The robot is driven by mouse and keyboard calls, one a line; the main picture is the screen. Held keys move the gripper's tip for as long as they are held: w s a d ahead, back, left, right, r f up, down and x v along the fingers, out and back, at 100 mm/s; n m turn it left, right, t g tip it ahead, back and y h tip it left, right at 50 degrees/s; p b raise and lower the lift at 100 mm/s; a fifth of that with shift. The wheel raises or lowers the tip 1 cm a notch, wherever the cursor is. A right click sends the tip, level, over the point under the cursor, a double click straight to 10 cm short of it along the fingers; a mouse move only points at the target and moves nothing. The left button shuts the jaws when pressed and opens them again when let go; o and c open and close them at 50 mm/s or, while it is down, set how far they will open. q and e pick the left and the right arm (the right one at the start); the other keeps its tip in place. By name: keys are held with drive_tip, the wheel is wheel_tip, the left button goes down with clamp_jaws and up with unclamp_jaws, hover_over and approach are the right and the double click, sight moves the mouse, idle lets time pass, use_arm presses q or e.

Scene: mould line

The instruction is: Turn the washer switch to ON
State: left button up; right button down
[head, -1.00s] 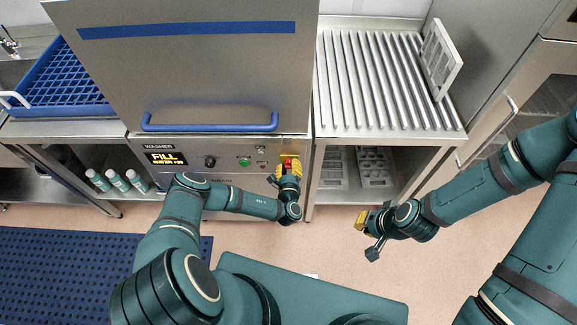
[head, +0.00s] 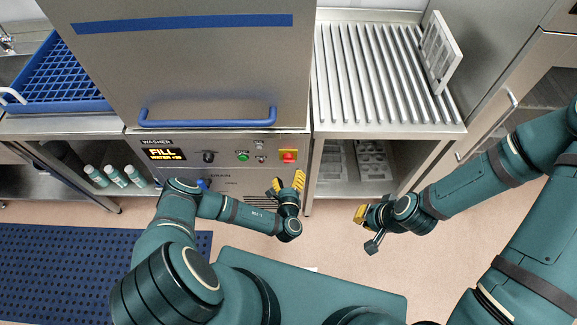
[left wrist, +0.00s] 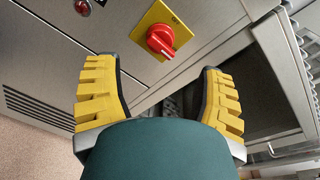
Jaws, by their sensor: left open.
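The washer switch (head: 288,156) is a red rotary knob on a yellow plate at the right end of the washer's front panel (head: 225,148). In the left wrist view the red knob (left wrist: 160,41) is in plain sight, its grip bar lying aslant. My left gripper (head: 289,182) is just below the switch in the head view, with yellow fingers spread and nothing between them. In the left wrist view the open fingers (left wrist: 156,78) stand apart from the knob. My right gripper (head: 366,228) is over the floor to the right, clear of the washer; its jaw gap is unclear.
The panel also has a lit display (head: 164,154) reading FILL, a black knob (head: 208,157) and a green button (head: 242,156). The washer's blue handle (head: 208,119) is above. A ribbed metal table (head: 390,125) stands to the right. Open floor lies below.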

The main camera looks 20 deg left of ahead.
use_arm(q)
drive_tip(key=shift+v, duration=2.35)
